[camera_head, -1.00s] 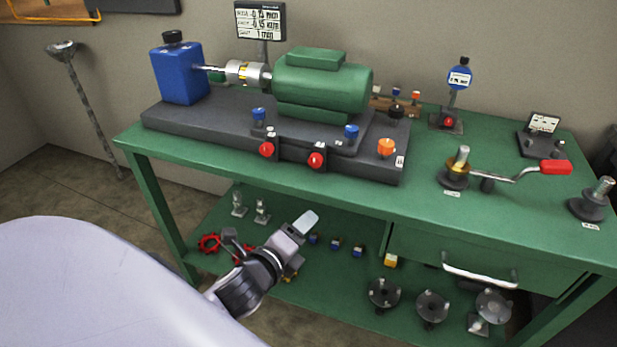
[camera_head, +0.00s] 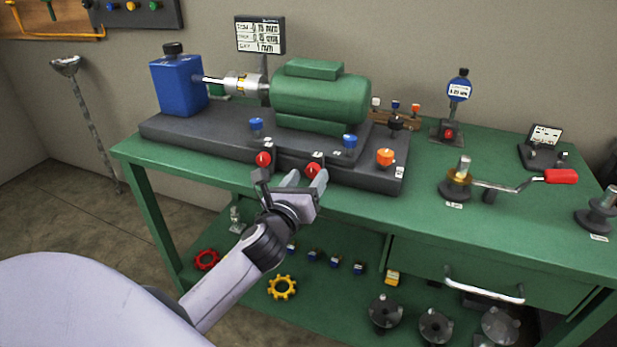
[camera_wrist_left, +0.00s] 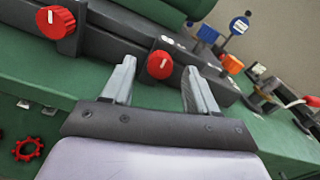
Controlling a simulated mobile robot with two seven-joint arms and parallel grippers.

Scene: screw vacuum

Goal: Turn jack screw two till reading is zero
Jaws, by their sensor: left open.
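Two red jack screw knobs sit on the front edge of the dark base: a left knob (camera_head: 263,159) and a right knob (camera_head: 313,170). My left gripper (camera_head: 305,177) is open in front of the right knob. In the left wrist view, the right knob (camera_wrist_left: 160,65) shows between the open fingers (camera_wrist_left: 155,82), apart from both, and the left knob (camera_wrist_left: 56,22) is outside them at upper left. A display (camera_head: 260,35) behind the blue unit carries several text lines, too small to read surely. My right gripper is not in view.
A green motor (camera_head: 321,95) and blue unit (camera_head: 179,85) stand on the base (camera_head: 190,128). Blue knobs (camera_head: 256,126) and an orange knob (camera_head: 385,158) are near. A red-handled crank (camera_head: 560,176) lies right. The green bench's (camera_head: 440,225) front edge is under my gripper.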

